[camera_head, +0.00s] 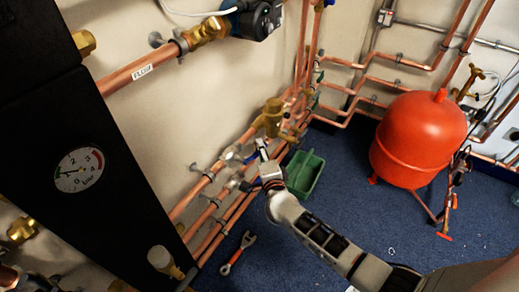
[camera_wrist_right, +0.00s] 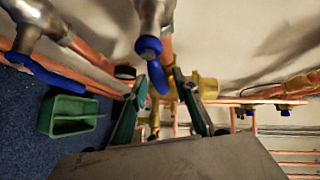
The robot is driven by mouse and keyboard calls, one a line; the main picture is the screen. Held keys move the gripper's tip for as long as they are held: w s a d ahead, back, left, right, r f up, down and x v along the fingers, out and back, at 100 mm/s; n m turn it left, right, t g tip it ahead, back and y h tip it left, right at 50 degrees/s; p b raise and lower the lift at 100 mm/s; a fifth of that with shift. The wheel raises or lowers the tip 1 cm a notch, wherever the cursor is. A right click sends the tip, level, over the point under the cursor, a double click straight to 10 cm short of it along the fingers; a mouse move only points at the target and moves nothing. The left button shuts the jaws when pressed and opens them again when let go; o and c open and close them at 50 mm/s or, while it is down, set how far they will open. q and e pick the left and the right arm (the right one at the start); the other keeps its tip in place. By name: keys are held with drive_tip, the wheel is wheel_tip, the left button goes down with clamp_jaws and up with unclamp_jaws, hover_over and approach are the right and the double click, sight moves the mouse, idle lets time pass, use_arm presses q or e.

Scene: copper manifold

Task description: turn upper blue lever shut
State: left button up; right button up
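The upper blue lever (camera_wrist_right: 153,65) hangs from a silver valve body (camera_wrist_right: 152,15) in the right wrist view. In the head view it is a small blue patch (camera_head: 251,157) beside my right gripper (camera_head: 261,150). The right gripper (camera_wrist_right: 159,80) is open, with one finger on each side of the lever's end; I cannot tell whether either finger touches it. A second, lower blue lever (camera_wrist_right: 45,72) sits on another silver valve at the left of the wrist view, clear of the fingers. My left gripper is not in view.
Copper pipes (camera_head: 218,185) run along the wall beside the valves. A green tray (camera_head: 304,174) stands on the blue floor near the gripper. A wrench (camera_head: 238,253) lies on the floor. A red tank (camera_head: 418,138) stands to the right. Brass fittings (camera_head: 271,117) are close behind the gripper.

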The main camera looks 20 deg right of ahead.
drive_tip(key=shift+w+d, duration=0.1)
drive_tip(key=shift+w, duration=0.3)
clamp_jaws()
